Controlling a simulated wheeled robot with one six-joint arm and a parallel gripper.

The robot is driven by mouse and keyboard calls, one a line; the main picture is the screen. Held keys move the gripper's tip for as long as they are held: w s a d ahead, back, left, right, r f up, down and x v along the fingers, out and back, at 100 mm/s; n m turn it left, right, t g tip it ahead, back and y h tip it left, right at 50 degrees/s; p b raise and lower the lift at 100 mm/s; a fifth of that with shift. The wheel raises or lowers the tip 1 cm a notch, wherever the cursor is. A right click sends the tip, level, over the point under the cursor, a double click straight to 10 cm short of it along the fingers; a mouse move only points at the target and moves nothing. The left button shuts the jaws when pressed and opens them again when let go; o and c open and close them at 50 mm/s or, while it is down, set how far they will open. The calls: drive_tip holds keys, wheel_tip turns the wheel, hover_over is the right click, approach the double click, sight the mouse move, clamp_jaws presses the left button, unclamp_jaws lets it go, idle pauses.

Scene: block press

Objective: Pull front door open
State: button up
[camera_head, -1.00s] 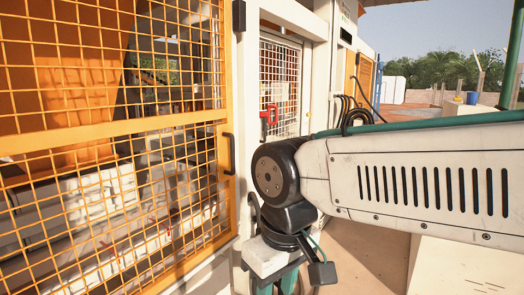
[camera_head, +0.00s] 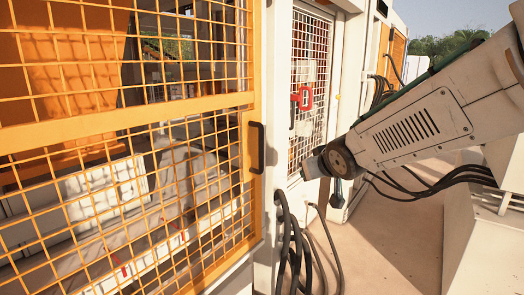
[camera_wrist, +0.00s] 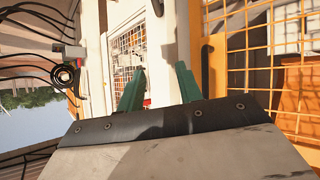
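The front door is an orange frame with yellow mesh (camera_head: 120,120), filling the left of the head view; it looks shut. Its black vertical handle (camera_head: 257,147) is on the door's right edge. In the wrist view the handle (camera_wrist: 207,68) stands just right of my gripper's right finger, outside the gap. My gripper (camera_wrist: 160,67) has two green fingers spread apart with nothing between them. In the head view the fingers are not clear; my arm comes in from the right, its lower joint right of the handle. No contact with the handle shows.
Black cables hang beside the white post (camera_head: 268,225). A pale block (camera_head: 475,230) stands at right. Bare floor (camera_head: 400,240) lies between.

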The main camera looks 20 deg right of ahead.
drive_tip(key=w+a+n+t+y, duration=0.2)
drive_tip(key=w+t+y, duration=0.1)
drive_tip(key=w, duration=0.5)
drive_tip(key=n+t+y, duration=0.2)
drive_tip(key=y, duration=0.4)
hover_over(261, 168)
drive_tip(key=shift+w+d+r, duration=0.1)
drive_tip(key=shift+w+d, duration=0.05)
drive_tip(key=shift+w, duration=0.25)
clamp_jaws()
